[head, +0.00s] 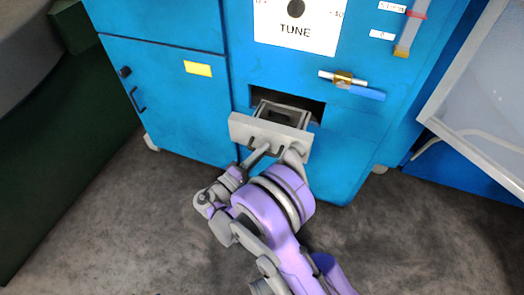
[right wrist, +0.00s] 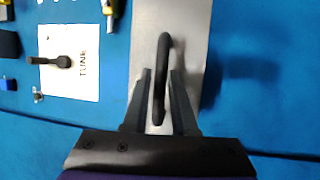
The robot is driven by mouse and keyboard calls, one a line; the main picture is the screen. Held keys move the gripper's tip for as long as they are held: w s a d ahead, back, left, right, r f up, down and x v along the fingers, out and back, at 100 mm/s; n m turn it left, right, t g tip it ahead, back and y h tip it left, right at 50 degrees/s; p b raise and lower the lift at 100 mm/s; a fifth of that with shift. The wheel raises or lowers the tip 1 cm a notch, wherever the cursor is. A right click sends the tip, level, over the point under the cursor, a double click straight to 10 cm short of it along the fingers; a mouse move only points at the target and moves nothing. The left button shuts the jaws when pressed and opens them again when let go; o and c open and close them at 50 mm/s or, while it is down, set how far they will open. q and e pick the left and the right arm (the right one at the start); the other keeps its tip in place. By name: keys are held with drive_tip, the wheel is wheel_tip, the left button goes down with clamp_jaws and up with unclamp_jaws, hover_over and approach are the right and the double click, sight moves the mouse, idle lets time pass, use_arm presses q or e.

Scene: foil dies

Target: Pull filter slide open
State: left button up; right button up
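The filter slide (head: 268,128) has a grey front plate and stands partly out of a dark opening (head: 315,107) in the blue machine's front. Its open grey frame shows behind the plate. In the right wrist view, a dark bar handle (right wrist: 164,48) runs along the metal front plate (right wrist: 190,28). My right gripper (head: 268,146) is at the plate's near face. My left gripper is not in view.
The blue machine (head: 180,110) carries a TUNE panel (head: 297,45), a brass-and-blue fitting (head: 345,80) and a yellow label (head: 198,69). A pale clear-panelled frame (head: 485,90) stands at the right. A dark green block (head: 50,150) is at the left. Grey floor in front is clear.

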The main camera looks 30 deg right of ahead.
drive_tip(key=shift+o, duration=1.2)
drive_tip(key=shift+a, duration=0.1)
drive_tip(key=p+v, duration=0.1)
drive_tip(key=v, duration=0.9)
drive_tip(key=shift+a, duration=0.25)
drive_tip(key=shift+s+a+f, duration=0.1)
drive_tip(key=shift+a, duration=0.05)
